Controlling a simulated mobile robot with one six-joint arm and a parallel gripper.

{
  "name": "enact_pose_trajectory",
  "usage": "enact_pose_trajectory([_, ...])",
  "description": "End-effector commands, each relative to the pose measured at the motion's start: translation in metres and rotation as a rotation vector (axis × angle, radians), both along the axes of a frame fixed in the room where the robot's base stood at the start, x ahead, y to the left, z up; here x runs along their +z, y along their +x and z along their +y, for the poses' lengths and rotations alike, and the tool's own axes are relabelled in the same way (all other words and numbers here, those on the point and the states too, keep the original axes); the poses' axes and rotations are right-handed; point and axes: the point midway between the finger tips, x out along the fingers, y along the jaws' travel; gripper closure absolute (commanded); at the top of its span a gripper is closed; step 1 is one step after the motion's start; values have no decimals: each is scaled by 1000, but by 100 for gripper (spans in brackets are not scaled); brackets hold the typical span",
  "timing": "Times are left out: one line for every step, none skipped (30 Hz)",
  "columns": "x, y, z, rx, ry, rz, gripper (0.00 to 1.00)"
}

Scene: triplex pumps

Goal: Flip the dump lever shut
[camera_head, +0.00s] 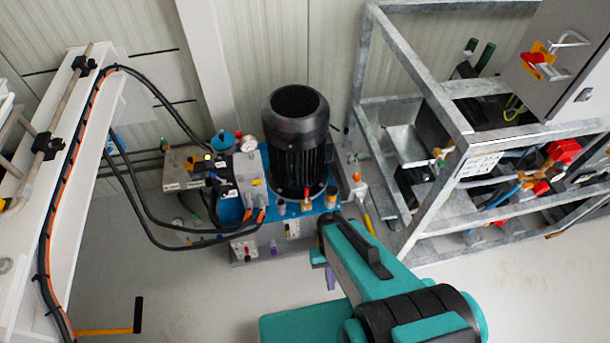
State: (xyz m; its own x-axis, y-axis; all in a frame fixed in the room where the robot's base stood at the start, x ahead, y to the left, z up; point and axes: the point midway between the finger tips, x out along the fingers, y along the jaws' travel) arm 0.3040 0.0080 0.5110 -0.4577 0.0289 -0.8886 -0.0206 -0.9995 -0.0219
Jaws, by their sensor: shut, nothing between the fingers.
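The blue-topped pump unit (268,208) stands by the wall with a black motor on it. A small red-handled brass valve (306,198) sits at the motor's foot. A yellow lever (368,222) slants down at the unit's right end. I cannot tell for certain which one is the dump lever, or its exact position. My teal arm reaches in from the lower right, its dark wrist near the unit's front right corner. My gripper (330,277) shows only as a small purple tip below the wrist; the rest is hidden by the arm. It is shut and holds nothing visible.
A galvanized frame (450,165) with pipes and a grey cabinet (560,60) stands right. Black hoses (150,225) run from the unit to a white frame (90,120) at left. A yellow-and-black handle (110,330) shows lower left. The floor in front is clear.

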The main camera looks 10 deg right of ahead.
Motion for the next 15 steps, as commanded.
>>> enact_pose_trajectory([17, 0, -1, 3, -4, 0, 100])
enact_pose_trajectory([21, -1, -2, 5, -6, 0, 100])
enact_pose_trajectory([26, -1, -3, 8, -8, 0, 100])
enact_pose_trajectory([30, -1, -4, 10, -11, 1, 100])
enact_pose_trajectory([33, -1, -4, 11, -13, 1, 100])
enact_pose_trajectory([37, -1, -5, 14, -15, 1, 100])
enact_pose_trajectory([39, -1, -6, 15, -17, 1, 100])
enact_pose_trajectory([41, -2, -6, 16, -19, 1, 100])
enact_pose_trajectory([43, -2, -7, 19, -21, 1, 100])
enact_pose_trajectory([44, -2, -7, 19, -22, 1, 100])
enact_pose_trajectory([45, -2, -7, 20, -22, 1, 100])
enact_pose_trajectory([45, -2, -8, 21, -23, 1, 100])
enact_pose_trajectory([46, -2, -8, 21, -23, 1, 100])
enact_pose_trajectory([46, -2, -8, 21, -24, 1, 100])
enact_pose_trajectory([45, -2, -8, 21, -24, 1, 100])
